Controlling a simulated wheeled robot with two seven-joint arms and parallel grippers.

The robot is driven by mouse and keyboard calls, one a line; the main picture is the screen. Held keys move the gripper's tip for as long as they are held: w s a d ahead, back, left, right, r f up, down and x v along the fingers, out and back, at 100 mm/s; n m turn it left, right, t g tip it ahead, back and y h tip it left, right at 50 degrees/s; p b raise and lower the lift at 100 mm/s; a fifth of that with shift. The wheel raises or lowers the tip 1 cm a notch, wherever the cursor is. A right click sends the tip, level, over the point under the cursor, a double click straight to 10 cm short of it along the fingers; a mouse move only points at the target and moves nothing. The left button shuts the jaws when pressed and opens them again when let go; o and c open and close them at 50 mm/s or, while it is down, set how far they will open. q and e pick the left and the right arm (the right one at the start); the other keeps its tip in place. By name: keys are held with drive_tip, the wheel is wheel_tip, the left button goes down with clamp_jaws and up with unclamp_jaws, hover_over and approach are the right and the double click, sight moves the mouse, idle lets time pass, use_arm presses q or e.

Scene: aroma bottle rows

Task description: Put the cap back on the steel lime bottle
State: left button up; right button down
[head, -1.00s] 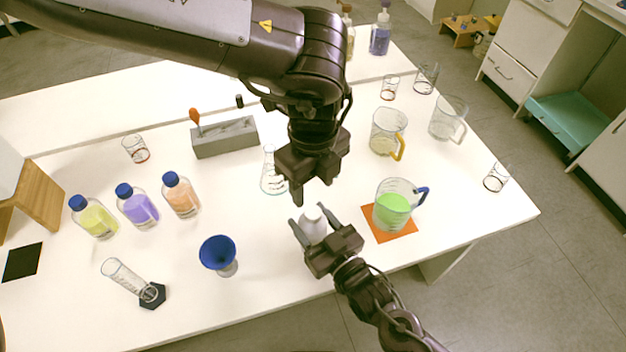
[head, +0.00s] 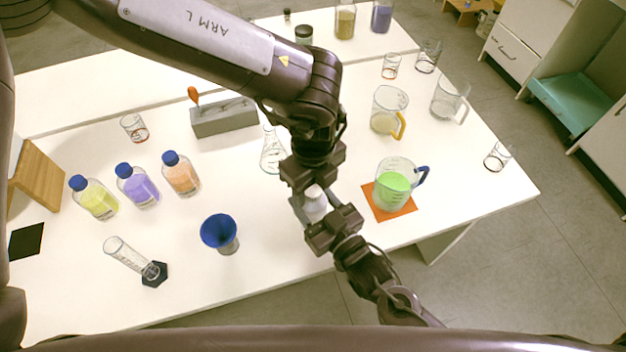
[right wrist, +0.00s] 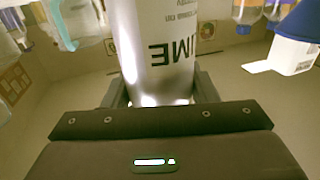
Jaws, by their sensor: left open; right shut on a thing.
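The steel lime bottle (head: 315,208) stands upright at the table's front, and its pale top shows in the head view. In the right wrist view its silver body (right wrist: 158,65) carries upside-down "LIME" lettering. My right gripper (head: 318,212) is shut on the bottle's body from the front. My left gripper (head: 314,188) points down right at the bottle's top, its fingers open. I cannot tell whether they touch it. The view does not let me tell a separate cap from the bottle's pale top; no loose cap is visible.
Right of the bottle, a beaker of green liquid (head: 393,187) stands on an orange mat (head: 407,209). A blue funnel (head: 219,231) stands to the left. Behind are a flask (head: 272,153) and a grey block (head: 224,119). Three blue-capped bottles stand farther left.

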use_arm(q)
drive_tip(key=c, duration=1)
drive_tip(key=m, duration=0.6)
drive_tip(key=shift+m, duration=0.4)
drive_tip(key=shift+c, duration=0.3)
drive_tip(key=m, duration=0.5)
drive_tip(key=o, duration=1.2)
drive_tip(key=shift+c, duration=0.2)
wheel_tip(320, 180, up, 12)
